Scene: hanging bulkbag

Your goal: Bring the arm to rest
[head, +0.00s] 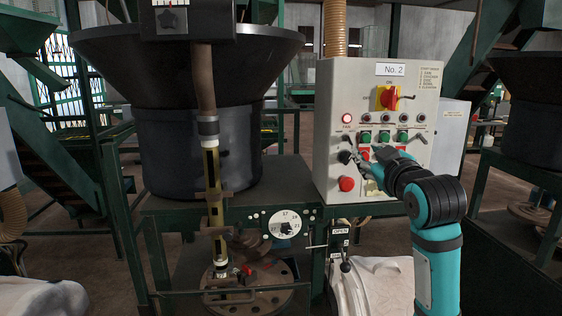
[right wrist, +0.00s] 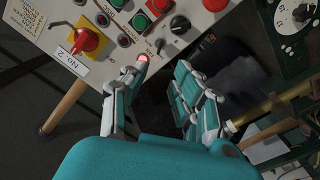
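My right arm (head: 437,255) comes up from the lower right of the head view and bends toward the control box. My right gripper (head: 366,159) is in front of the lower buttons of the grey control box (head: 329,92). In the right wrist view the two finger sides of my right gripper (right wrist: 162,70) stand apart with nothing between them. One fingertip overlaps the box face beside a lit red lamp (right wrist: 142,59); I cannot tell whether it touches. The fingers hide part of the lower buttons in the head view. My left gripper is not in view.
The box carries a red-and-yellow rotary switch (head: 388,98), green buttons (head: 384,135) and a red button (head: 346,184). A black hopper (head: 195,150) stands left on a green frame (head: 160,250). A white bag (head: 385,285) hangs below the box, close to my arm.

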